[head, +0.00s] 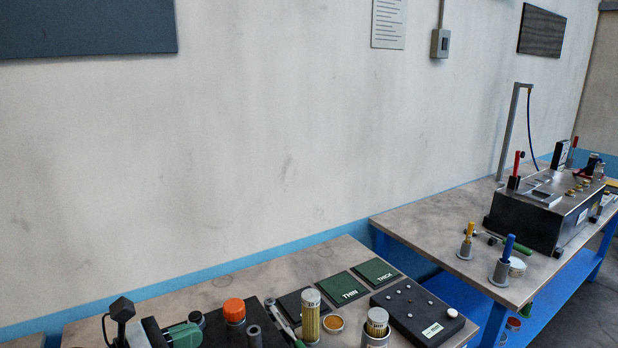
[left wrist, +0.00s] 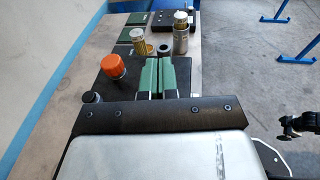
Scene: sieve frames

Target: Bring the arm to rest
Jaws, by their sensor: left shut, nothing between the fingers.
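My left gripper (head: 188,335) shows at the bottom left of the head view, above the dark mat on the near bench. Its green fingers (left wrist: 160,76) lie side by side in the left wrist view, shut with nothing between them. An orange-capped jar (head: 234,310) stands just beyond them; it also shows left of the fingers in the left wrist view (left wrist: 114,67). A grey ring-topped piece (head: 254,336) is close past the fingertips. My right gripper is not clearly seen; a dark shape at the wrist view's right edge cannot be made out.
The near bench holds a yellow filter cylinder (head: 311,316), a capped cylinder (head: 377,323), green THIN (head: 341,289) and THICK (head: 375,272) pads, and a black box with buttons (head: 417,308). A second bench (head: 455,221) carries a dark machine (head: 535,220). The wall stands behind.

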